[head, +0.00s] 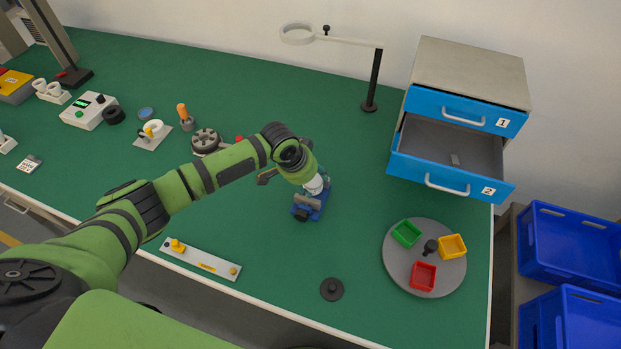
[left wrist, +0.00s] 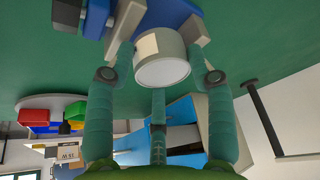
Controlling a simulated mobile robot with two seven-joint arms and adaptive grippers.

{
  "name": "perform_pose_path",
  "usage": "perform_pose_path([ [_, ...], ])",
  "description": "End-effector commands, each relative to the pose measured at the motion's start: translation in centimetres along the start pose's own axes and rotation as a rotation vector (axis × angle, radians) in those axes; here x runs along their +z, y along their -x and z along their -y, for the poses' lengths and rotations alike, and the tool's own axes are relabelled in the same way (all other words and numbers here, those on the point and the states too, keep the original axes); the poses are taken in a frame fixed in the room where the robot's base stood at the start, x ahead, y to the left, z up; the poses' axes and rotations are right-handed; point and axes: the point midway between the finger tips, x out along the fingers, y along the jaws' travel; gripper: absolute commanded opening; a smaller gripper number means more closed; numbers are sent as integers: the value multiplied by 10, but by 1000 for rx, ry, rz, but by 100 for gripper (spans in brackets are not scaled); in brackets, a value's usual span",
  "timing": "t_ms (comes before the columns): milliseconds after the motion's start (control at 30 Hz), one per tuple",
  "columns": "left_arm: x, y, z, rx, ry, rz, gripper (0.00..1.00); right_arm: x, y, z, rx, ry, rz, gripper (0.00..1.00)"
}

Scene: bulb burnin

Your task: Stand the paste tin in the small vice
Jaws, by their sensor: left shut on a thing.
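My left gripper (head: 322,179) reaches in from the left over the small blue vice (head: 312,209) on the green bench. In the left wrist view the left gripper (left wrist: 162,52) is shut on the paste tin (left wrist: 162,62), a short pale cylinder with a cream patch on its side. The tin is at the grey jaws of the vice (left wrist: 170,14); I cannot tell whether it rests in them. In the head view the tin (head: 314,185) is mostly hidden by the gripper. My right gripper is not in view.
A round grey tray (head: 397,273) with green, yellow and red bins stands to the right. Behind it is a drawer cabinet (head: 465,75), drawer 2 open. A magnifier stand (head: 375,80) rises at the back.

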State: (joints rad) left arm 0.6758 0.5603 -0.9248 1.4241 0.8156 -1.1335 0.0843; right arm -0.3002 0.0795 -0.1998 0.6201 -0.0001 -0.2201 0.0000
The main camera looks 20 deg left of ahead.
Motion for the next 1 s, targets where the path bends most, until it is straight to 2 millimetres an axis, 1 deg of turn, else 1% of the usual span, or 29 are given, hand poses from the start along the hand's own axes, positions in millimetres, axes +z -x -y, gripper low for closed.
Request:
perform_pose_path([
  [33,-1,0,0,0,0,-2,14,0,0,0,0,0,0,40],
  [67,-1,0,0,0,0,-2,66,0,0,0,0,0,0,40],
  [100,-1,0,0,0,0,-2,82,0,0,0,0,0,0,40],
  [433,0,0,0,0,0,1,82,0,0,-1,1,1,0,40],
  [567,0,6,0,0,0,-2,82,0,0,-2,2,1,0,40],
  [667,0,19,1,-1,0,-3,82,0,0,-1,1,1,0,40],
  [900,0,71,1,-2,-2,-4,82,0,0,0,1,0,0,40],
  [1000,0,90,0,-2,-2,-4,82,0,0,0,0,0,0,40],
])
